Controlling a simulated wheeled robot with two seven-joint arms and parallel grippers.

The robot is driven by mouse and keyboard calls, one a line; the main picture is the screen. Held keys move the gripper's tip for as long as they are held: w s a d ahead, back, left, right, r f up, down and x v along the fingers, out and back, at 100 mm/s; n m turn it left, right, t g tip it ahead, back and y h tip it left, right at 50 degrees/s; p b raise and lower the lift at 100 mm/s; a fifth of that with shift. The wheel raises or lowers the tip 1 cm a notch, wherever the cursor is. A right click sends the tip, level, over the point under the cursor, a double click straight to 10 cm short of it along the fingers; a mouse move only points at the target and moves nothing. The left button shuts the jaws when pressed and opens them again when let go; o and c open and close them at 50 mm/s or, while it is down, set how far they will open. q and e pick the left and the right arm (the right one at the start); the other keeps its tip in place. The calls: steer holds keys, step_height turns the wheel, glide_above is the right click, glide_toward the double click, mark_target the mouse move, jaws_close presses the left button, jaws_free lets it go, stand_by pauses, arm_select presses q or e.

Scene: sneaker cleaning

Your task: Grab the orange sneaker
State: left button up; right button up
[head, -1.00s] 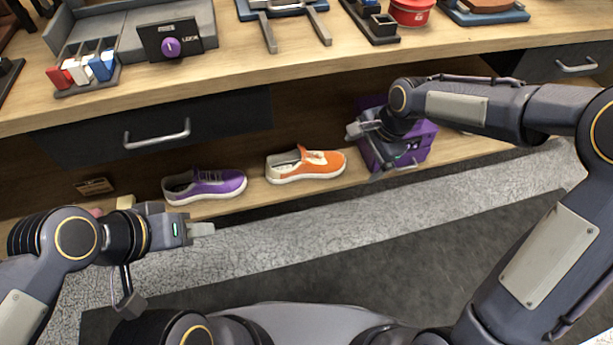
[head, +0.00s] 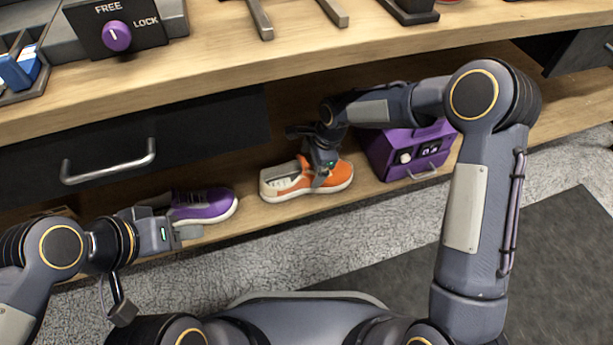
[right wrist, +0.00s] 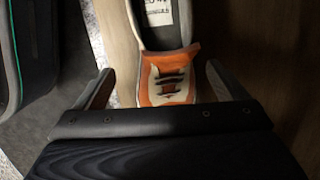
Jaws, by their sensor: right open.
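The orange sneaker (head: 333,181) with a white sole sits upright on the low wooden shelf in the head view, its toe to the right. My right gripper (head: 322,183) reaches down over its middle, covering part of it. In the right wrist view the sneaker (right wrist: 167,92) lies between the two spread fingers of the right gripper (right wrist: 165,85), with gaps on both sides. The purple sneaker (head: 205,208) stands to the left on the same shelf. My left gripper (head: 182,235) is in front of it and hides part of it; its opening is unclear.
A purple box (head: 408,152) with a handle stands on the shelf right of the orange sneaker. A black drawer (head: 215,130) with a metal handle hangs under the worktop (head: 300,50). Shelf room shows between the two sneakers.

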steer(key=b+x, duration=0.2)
steer(key=x, duration=0.1)
steer(key=b+x, duration=0.1)
steer(key=shift+w+f, duration=0.35)
steer(key=shift+w, duration=0.05)
steer(key=shift+a+f, duration=0.2)
steer(key=shift+f, duration=0.15)
steer(key=shift+r, duration=0.1)
steer(key=shift+c, duration=0.2)
steer(key=c, duration=1.2)
